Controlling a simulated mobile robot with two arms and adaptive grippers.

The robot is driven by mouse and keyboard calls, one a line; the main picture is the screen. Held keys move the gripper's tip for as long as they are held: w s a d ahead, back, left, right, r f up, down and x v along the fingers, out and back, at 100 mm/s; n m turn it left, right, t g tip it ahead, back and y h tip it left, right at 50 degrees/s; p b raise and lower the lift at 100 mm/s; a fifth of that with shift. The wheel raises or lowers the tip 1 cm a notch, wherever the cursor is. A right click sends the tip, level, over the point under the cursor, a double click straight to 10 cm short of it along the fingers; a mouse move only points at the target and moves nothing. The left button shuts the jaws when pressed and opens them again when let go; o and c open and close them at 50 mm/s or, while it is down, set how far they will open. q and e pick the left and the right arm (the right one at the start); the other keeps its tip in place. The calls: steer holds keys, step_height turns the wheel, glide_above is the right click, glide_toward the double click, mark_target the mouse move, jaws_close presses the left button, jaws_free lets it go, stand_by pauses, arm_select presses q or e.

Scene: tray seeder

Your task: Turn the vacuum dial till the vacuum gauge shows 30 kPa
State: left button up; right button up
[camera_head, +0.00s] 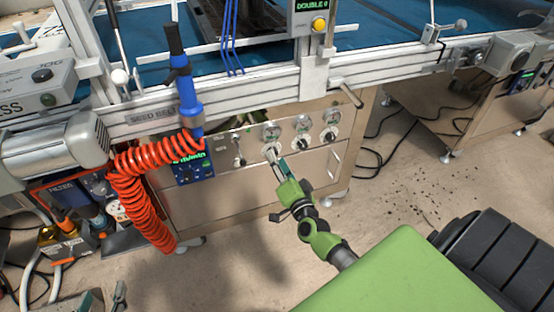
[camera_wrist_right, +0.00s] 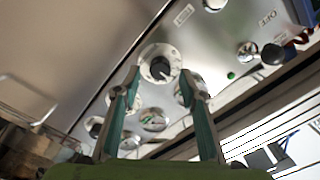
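Three round gauges, the left one (camera_head: 270,131), the middle one (camera_head: 302,122) and the right one (camera_head: 332,116), sit on the steel panel, each above a dial. I cannot read their needles or labels, so which is the vacuum gauge is unclear. My right gripper (camera_head: 276,158) is at the left dial (camera_head: 268,149). In the right wrist view that dial (camera_wrist_right: 158,64), a dark knob on a pale round plate, shows between and beyond the parted fingertips (camera_wrist_right: 160,76). I cannot tell whether they touch it. The right finger partly covers its gauge (camera_wrist_right: 184,91). My left gripper is out of view.
A blue handle (camera_head: 186,95) hangs with a coiled red hose (camera_head: 132,200) left of the panel. A steel rail (camera_head: 250,95) runs above the panel, with a lever (camera_head: 348,94) sticking out. A toggle (camera_head: 239,160) is left of the dials.

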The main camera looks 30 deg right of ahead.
steer(key=v, duration=1)
steer(key=shift+s, duration=0.4)
